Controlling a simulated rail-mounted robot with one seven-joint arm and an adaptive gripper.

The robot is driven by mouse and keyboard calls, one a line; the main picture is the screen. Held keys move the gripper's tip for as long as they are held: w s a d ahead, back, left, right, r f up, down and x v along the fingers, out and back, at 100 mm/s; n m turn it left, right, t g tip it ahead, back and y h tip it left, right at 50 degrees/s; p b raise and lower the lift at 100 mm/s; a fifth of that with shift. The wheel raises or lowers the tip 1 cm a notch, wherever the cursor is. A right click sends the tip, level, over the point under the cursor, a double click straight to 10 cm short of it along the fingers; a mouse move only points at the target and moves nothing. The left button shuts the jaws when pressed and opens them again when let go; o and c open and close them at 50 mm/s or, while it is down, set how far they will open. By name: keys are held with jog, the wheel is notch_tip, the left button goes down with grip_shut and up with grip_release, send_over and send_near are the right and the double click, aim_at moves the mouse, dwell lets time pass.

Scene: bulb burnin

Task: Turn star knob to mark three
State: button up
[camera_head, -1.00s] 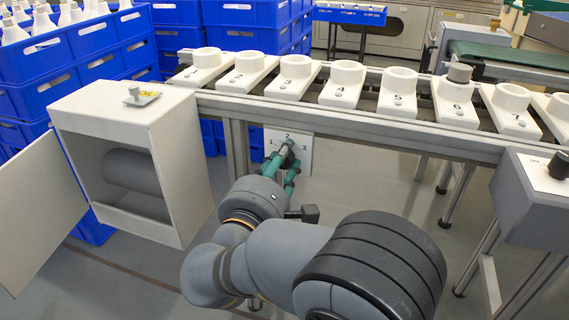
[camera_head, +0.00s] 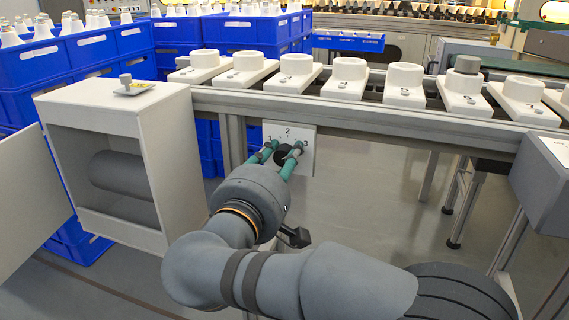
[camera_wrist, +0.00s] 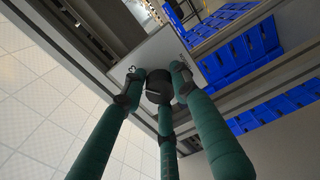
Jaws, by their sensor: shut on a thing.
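The black star knob (camera_head: 284,153) sits on a white panel (camera_head: 308,135) under the rail, with printed marks 1, 2 and 3. The knob also shows in the wrist view (camera_wrist: 158,88), ringed by the green fingers of my gripper (camera_wrist: 154,82). In the head view my gripper (camera_head: 281,152) reaches up from below, with a finger on each side of the knob. It is shut on the knob. In the wrist view the mark 3 (camera_wrist: 131,70) shows beside one fingertip. The fingers partly hide the knob, and I cannot tell which mark it points to.
White numbered sockets (camera_head: 295,72) line the rail (camera_head: 380,115) above the panel. A grey cabinet (camera_head: 177,140) with an open door (camera_head: 25,195) stands at the left. A grey box (camera_head: 543,185) is at the right. Blue crates (camera_head: 175,35) stand behind.

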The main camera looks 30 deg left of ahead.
jog(key=shift+w+d+f+m, duration=0.15)
jog(key=shift+d+m, duration=0.1)
jog(key=shift+m, duration=0.15)
jog(key=o, duration=1.1)
jog(key=shift+o, duration=0.3)
jog(key=shift+s+a, duration=0.1)
jog(key=shift+s, duration=0.1)
jog(key=shift+s, duration=0.3)
jog(key=v, duration=1.1)
